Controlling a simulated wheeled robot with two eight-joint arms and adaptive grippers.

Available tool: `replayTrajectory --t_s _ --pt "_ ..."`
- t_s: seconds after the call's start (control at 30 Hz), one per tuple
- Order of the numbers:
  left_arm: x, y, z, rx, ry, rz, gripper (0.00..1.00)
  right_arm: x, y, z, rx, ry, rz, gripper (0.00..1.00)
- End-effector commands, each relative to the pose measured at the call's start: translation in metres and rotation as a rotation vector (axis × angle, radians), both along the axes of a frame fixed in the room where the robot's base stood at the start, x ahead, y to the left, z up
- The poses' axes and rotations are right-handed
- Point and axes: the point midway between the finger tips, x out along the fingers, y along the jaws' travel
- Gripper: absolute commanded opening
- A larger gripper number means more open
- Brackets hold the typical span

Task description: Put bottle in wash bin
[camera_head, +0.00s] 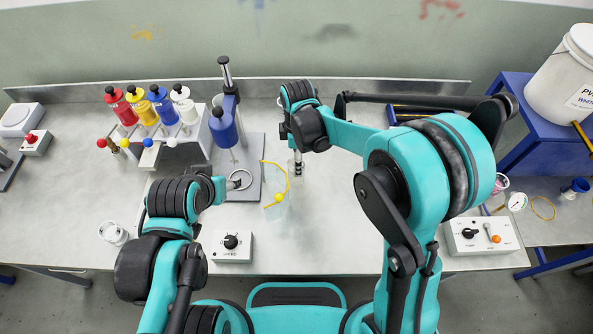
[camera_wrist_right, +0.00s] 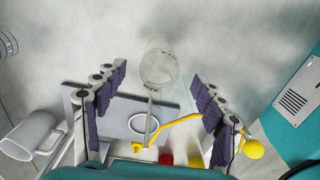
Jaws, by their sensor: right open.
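Red (camera_head: 120,106), yellow (camera_head: 143,108), blue (camera_head: 163,106) and white (camera_head: 184,106) bottles with black caps stand in a row at the back left. Another blue bottle (camera_head: 223,128) hangs upside down on the nozzle stand. My right gripper (camera_head: 298,168) points down, right of the stand. In the right wrist view its fingers (camera_wrist_right: 158,98) are open, spread around a clear round vessel (camera_wrist_right: 158,68), with no visible contact. My left gripper (camera_head: 238,184) is near the stand's base; its fingers are too small to read. A white bucket (camera_head: 562,72) with a partly hidden label stands right; I cannot tell if it is the wash bin.
A yellow tube with a yellow ball (camera_head: 277,199) lies by a faint clear panel right of the stand. A glass jar (camera_head: 113,233) is at the left front. Control boxes (camera_head: 232,247) (camera_head: 482,235) sit along the front. The table middle right of the panel is bare.

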Motion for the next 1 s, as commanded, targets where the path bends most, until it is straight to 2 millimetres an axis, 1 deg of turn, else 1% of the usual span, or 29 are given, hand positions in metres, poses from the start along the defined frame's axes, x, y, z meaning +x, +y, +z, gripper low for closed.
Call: replayTrajectory --t_s 0.33,0.4,0.57,0.6,0.67,0.7,0.77,0.8,0.87,0.9,1.0 --pt "0.0 0.0 -0.017 0.0 0.0 0.0 0.53 0.0 0.002 -0.047 0.0 -0.001 -0.002 0.7" --pt "0.0 0.0 -0.017 0.0 0.0 0.0 0.53 0.0 0.002 -0.051 0.0 -0.001 -0.002 0.7" --pt "0.0 0.0 -0.016 0.0 0.0 0.0 0.53 0.0 0.002 -0.05 0.0 -0.001 -0.002 0.7" --pt "0.0 0.0 -0.016 0.0 0.0 0.0 0.53 0.0 0.002 -0.05 0.0 -0.001 -0.002 0.67" --pt "0.0 0.0 -0.016 0.0 0.0 0.0 0.53 0.0 0.002 -0.05 0.0 -0.001 -0.002 0.51" --pt "0.0 0.0 -0.016 0.0 0.0 0.0 0.53 0.0 0.002 -0.05 0.0 -0.001 -0.002 0.41" --pt "0.0 0.0 -0.016 0.0 0.0 0.0 0.53 0.0 0.002 -0.05 0.0 -0.001 -0.002 0.25" --pt "0.0 0.0 -0.016 0.0 0.0 0.0 0.53 0.0 0.002 -0.05 0.0 -0.001 -0.002 0.21" --pt "0.0 0.0 -0.016 0.0 0.0 0.0 0.53 0.0 0.002 -0.05 0.0 -0.001 -0.003 0.21" --pt "0.0 0.0 -0.016 0.0 0.0 0.0 0.53 0.0 0.002 -0.05 0.0 -0.002 -0.003 0.17" --pt "0.0 0.0 -0.016 0.0 0.0 0.0 0.53 0.0 0.002 -0.05 0.0 -0.002 -0.003 0.17"
